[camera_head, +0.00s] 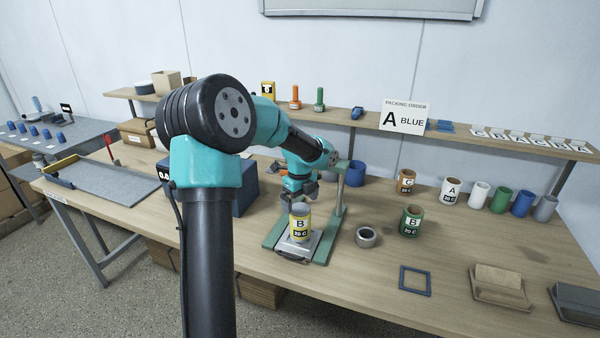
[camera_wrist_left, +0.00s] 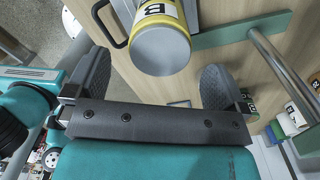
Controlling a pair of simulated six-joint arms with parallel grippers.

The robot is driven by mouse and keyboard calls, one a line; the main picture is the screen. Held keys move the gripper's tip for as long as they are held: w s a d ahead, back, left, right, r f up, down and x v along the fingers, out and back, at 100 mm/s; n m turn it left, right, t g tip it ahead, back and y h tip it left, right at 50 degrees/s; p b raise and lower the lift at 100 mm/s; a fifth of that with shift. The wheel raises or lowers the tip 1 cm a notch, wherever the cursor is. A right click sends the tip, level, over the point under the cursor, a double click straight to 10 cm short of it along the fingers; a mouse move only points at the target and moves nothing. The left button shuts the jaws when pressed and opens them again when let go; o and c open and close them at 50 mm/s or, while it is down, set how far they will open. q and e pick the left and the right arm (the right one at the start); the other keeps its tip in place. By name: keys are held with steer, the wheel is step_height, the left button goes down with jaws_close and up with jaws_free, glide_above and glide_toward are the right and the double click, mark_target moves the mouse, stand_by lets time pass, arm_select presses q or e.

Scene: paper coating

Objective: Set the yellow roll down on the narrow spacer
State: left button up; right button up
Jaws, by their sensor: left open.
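The yellow roll (camera_head: 300,224), labelled B, stands upright on a silver plate (camera_head: 293,247) within a green-based stand (camera_head: 322,250). In the left wrist view the yellow roll (camera_wrist_left: 160,48) shows its grey round end beyond the space between the fingers. My left gripper (camera_head: 299,190) is open, just behind and above the roll in the head view. In the wrist view my left gripper (camera_wrist_left: 156,78) has wide-apart fingers and holds nothing. A short grey ring (camera_head: 367,237), possibly the narrow spacer, lies right of the stand. My right gripper is not in view.
A green roll (camera_head: 410,222), a brown roll (camera_head: 406,182) and a white roll (camera_head: 451,192) stand to the right. A blue square frame (camera_head: 415,281) lies near the front. The stand's upright post (camera_head: 340,188) rises beside the gripper. The table between ring and frame is clear.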

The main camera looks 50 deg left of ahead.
arm_select(q)
step_height(320, 180, up, 11)
stand_by(0.3)
steer(key=shift+f, duration=0.1)
